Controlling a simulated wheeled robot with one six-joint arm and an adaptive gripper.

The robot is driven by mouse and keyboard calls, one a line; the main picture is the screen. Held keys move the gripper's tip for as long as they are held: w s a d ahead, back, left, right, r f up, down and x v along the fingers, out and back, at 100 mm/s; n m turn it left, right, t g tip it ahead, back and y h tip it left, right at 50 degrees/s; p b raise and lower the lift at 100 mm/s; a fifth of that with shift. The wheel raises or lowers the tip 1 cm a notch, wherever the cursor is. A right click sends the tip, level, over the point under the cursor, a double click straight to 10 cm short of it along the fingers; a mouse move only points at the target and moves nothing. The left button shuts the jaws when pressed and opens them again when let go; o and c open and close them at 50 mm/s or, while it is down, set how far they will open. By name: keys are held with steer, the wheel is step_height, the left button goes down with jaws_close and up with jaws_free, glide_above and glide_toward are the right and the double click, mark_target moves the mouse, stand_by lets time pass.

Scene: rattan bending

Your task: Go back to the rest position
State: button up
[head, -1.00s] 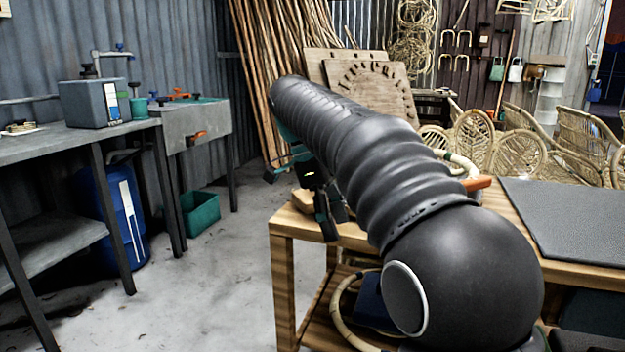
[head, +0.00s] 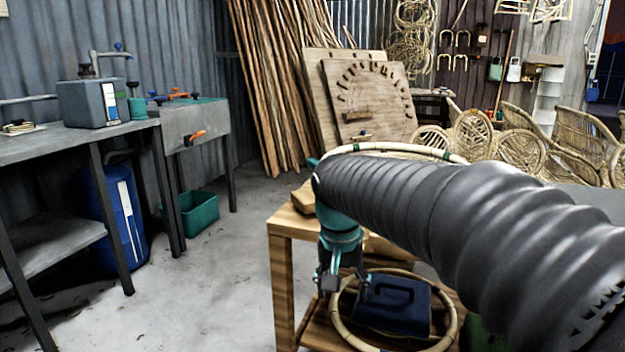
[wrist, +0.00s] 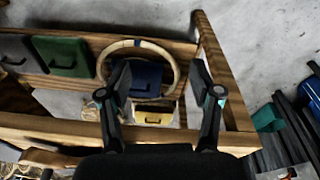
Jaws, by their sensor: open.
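The workbench (head: 284,300) is partly hidden behind my arm.
A grey metal bench (head: 50,140) with a vise box stands at the left, a blue drum (head: 118,215) and a green bin (head: 198,213) below. Rattan poles and a pegged board (head: 370,95) lean at the back. The floor (head: 215,285) between the benches is clear.

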steer(key=s+d+f+n+t, duration=0.1)
steer(key=s+d+f+t, duration=0.1)
steer(key=s+d, duration=0.3)
steer(key=s+d+f+n+t, duration=0.1)
steer(key=s+d, duration=0.4)
steer(key=s, duration=0.8)
steer(key=shift+s+d+f+t+y, duration=0.2)
steer(key=shift+s+f+t+y, duration=0.2)
steer(key=shift+f+t, duration=0.15)
